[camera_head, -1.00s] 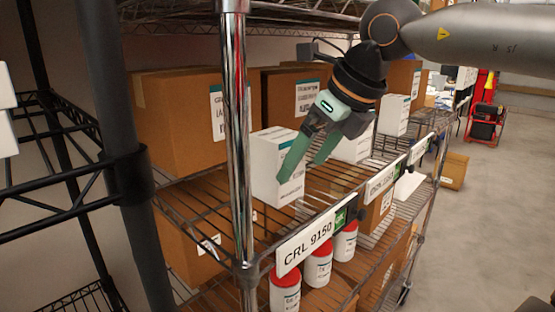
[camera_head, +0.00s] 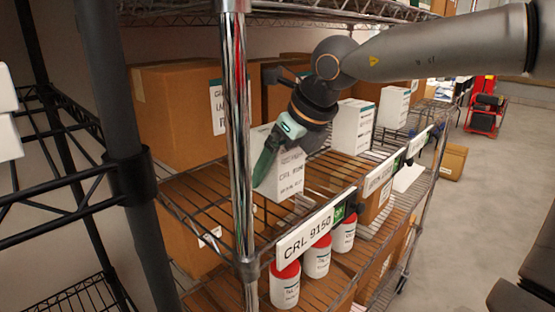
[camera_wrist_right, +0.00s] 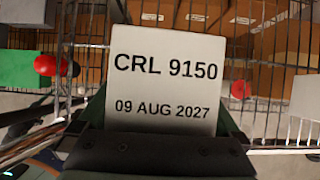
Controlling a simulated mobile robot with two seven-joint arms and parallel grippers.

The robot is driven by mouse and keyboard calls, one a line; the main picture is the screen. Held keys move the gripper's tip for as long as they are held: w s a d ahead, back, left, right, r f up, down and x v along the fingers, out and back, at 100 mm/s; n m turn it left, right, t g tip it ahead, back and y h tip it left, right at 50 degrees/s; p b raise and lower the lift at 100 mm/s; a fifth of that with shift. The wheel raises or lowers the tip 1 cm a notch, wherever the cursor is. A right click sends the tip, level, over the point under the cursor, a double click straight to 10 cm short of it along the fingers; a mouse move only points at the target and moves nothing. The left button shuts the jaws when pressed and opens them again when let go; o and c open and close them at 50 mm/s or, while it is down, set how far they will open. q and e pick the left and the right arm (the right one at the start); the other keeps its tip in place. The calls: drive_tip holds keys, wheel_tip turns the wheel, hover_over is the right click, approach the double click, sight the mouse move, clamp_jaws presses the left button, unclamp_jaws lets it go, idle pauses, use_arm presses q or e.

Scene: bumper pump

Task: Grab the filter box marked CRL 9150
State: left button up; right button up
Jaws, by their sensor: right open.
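The white filter box (camera_head: 287,187) stands on the wire shelf behind the shelf label (camera_head: 305,234) that reads CRL 9150. In the right wrist view the box (camera_wrist_right: 166,75) shows the print CRL 9150 and 09 AUG 2027 and sits between my two fingers. My right gripper (camera_head: 272,160) is open over the box, with a green finger across its left side in the head view. My right gripper (camera_wrist_right: 164,112) has a finger at each side of the box in the wrist view; contact cannot be told. My left gripper is not in view.
A chrome post (camera_head: 238,150) stands close left of the box. Large brown cartons (camera_head: 175,115) fill the shelf's back. Another white box (camera_head: 353,126) stands farther right. Red-lidded white bottles (camera_head: 317,256) stand on the shelf below. Open floor (camera_head: 480,210) lies at right.

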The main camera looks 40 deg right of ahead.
clamp_jaws()
idle(0.8)
